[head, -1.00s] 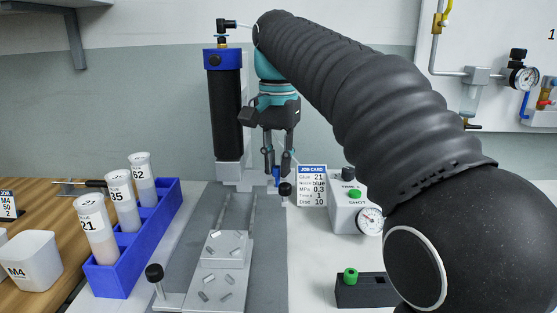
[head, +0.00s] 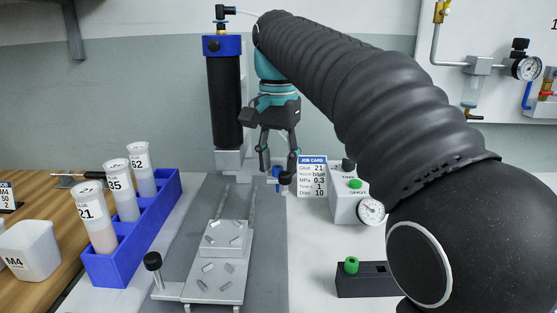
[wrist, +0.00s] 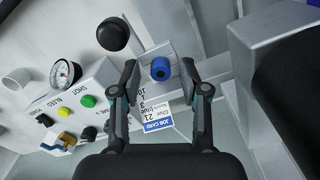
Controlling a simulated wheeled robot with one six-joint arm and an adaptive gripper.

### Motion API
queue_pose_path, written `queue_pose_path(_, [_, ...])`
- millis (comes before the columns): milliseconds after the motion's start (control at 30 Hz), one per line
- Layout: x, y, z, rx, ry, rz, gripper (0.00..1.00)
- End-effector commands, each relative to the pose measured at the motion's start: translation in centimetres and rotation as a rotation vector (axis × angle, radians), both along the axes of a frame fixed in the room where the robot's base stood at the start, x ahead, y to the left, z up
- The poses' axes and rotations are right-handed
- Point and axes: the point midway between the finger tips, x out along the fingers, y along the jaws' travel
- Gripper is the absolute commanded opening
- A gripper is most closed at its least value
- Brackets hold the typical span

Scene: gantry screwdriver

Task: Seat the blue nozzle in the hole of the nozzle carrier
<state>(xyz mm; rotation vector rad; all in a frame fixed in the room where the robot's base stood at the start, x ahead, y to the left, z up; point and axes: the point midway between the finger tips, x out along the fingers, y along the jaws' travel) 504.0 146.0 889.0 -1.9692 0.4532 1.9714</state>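The blue nozzle (wrist: 160,68) stands in a grey block, seemingly the nozzle carrier (wrist: 153,55), in the wrist view. In the head view the nozzle (head: 277,175) shows as a small blue spot below the gripper, partly hidden. My gripper (head: 278,172) is open and empty above the carrier. In the wrist view its fingertips (wrist: 159,68) stand on either side of the nozzle with clear gaps, apart from it. How deep the nozzle sits in the hole cannot be told.
The job card (head: 312,176) and shot box (head: 348,200) stand right of the gripper. A black ball knob (wrist: 112,34) is close by. A black holder (head: 370,283) with a green nozzle (head: 351,265) is in front. The blue rack (head: 120,262) holds cartridges at left.

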Motion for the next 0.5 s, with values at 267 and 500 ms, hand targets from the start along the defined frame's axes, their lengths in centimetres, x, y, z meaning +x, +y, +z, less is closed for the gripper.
queue_pose_path(267, [0.1,0.0,0.1,0.001,-0.004,0.0,0.49])
queue_pose_path(500, [0.2,0.0,2.3,0.001,-0.006,-0.001,0.49])
